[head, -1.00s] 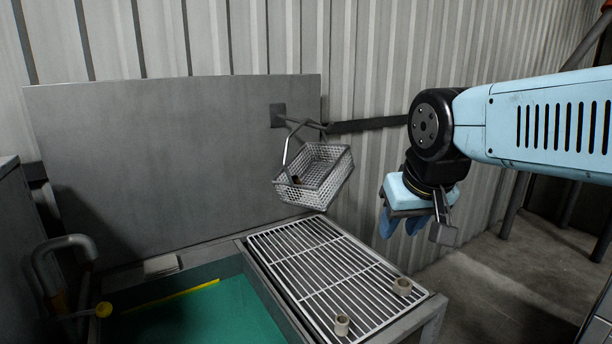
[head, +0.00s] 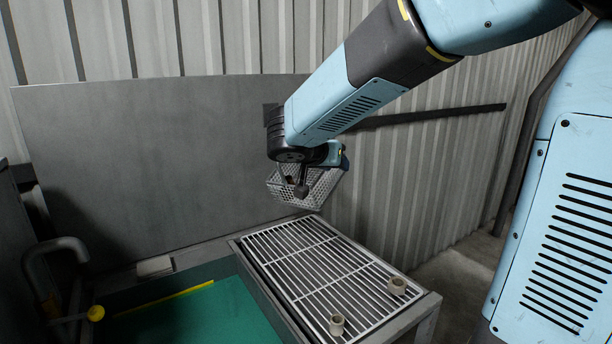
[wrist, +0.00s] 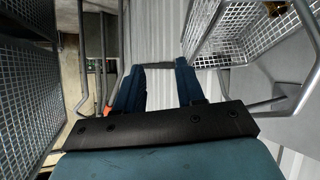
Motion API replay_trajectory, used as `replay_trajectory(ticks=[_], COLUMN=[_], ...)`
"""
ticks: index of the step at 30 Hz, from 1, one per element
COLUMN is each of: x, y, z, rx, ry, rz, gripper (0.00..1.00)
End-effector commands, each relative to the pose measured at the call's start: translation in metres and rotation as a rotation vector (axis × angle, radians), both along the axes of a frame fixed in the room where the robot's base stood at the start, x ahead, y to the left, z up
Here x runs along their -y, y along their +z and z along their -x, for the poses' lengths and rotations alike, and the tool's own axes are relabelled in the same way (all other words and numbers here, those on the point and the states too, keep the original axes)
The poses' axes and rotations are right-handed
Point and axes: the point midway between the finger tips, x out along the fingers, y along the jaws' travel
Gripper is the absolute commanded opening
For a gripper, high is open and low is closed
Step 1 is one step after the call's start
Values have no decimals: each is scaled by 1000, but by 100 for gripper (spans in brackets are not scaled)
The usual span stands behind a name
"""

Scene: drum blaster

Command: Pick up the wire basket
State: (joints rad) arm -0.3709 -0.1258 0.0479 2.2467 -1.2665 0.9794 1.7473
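The wire basket (head: 286,192) is a light mesh box hanging by the grey panel, above the grille's far end. My forearm and wrist cover its upper part and handle in the head view. My gripper (head: 344,160) is at the basket's upper right side, mostly hidden behind my wrist. In the wrist view, the two blue fingers of my gripper (wrist: 160,68) stand apart. A dark bar runs across at their tips; I cannot tell whether it is the handle or touches them. The basket's mesh (wrist: 238,28) is at the upper right there, beside the fingers.
A white grille (head: 310,265) lies below, with two small cylindrical pieces (head: 336,325) (head: 397,286) on it. A green-floored basin (head: 200,315) is left of it. The grey panel (head: 150,170) and corrugated wall (head: 430,170) close off the back. Another mesh surface (wrist: 35,100) fills the wrist view's left.

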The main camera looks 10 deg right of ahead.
Motion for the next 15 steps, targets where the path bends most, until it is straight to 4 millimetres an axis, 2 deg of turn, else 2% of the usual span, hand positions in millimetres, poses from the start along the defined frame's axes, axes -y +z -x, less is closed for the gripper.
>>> replay_trajectory(ticks=[3, 7, 11, 15], x=[-23, -39, -43, -33], y=[0, 0, -1, -8], z=[-24, -38, -47, -61], rx=[87, 152, 178, 180], ry=[21, 37, 42, 42], rz=[1, -7, -12, -13], gripper=[38, 38, 38, 38])
